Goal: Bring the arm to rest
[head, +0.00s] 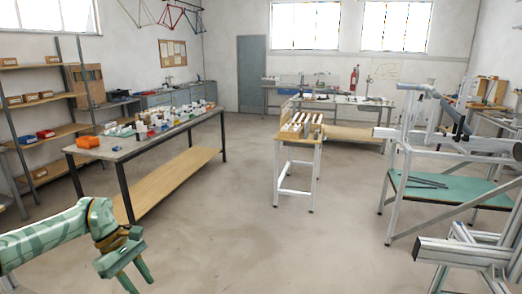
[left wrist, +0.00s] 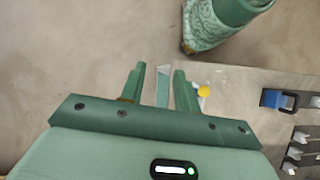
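My left gripper (head: 138,280) is at the lower left of the head view, over bare floor and pointing down. It also shows in the left wrist view (left wrist: 160,90), with its two green fingers apart. A pale green strip shows between the fingers; I cannot tell what it is, and I see nothing gripped.
A long workbench (head: 122,150) with small parts stands left, a narrow wooden-topped table (head: 297,137) in the middle. A metal frame jig (head: 400,165) stands right. Shelves (head: 40,135) line the left wall. The central floor (head: 230,235) is clear.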

